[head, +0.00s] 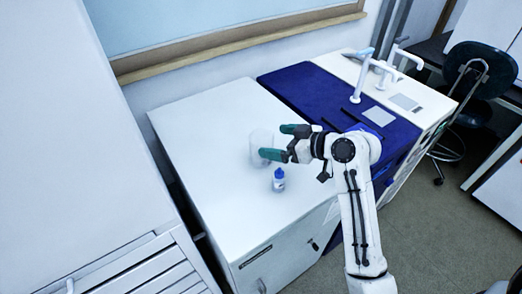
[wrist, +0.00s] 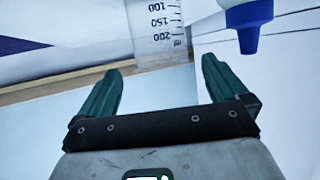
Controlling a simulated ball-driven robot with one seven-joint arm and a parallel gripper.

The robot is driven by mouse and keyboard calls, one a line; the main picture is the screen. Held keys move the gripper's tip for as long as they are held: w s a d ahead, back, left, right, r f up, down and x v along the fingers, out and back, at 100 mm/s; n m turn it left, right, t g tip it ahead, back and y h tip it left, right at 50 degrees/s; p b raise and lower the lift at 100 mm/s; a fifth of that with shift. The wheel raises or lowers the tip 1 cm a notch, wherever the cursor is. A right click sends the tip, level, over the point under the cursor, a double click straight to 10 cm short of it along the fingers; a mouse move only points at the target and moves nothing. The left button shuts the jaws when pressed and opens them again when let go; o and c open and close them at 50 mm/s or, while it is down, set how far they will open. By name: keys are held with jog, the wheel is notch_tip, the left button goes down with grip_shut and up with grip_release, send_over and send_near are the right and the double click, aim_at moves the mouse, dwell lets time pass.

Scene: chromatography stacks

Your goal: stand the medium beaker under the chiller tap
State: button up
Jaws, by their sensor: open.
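A clear beaker (head: 259,143) stands on the white cabinet top, just beyond my gripper's fingers. In the wrist view the beaker (wrist: 158,28) shows graduations up to 200, ahead of and between the fingertips; much of it is cut off. My gripper (head: 278,142) is open, with nothing between its green fingers, which also show in the wrist view (wrist: 160,66). A white tap (head: 359,83) rises from the blue-topped unit to the right, and more white taps (head: 393,66) stand behind it. I cannot tell which one is the chiller tap.
A small white bottle with a blue cap (head: 279,180) stands in front of the beaker; it also shows in the wrist view (wrist: 248,24). The white cabinet top (head: 200,130) is otherwise clear.

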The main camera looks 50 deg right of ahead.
aim_at(252, 136)
jog(key=x, duration=0.3)
jog(key=p+x, duration=0.1)
jog(key=shift+w+a+r, duration=0.15)
jog(key=shift+w, duration=0.25)
jog(key=shift+w+f, duration=0.3)
jog(key=shift+w, duration=0.2)
jog(key=shift+c, duration=0.5)
jog(key=c, duration=1.2)
jog(key=shift+c, duration=0.8)
jog(key=shift+r, duration=0.15)
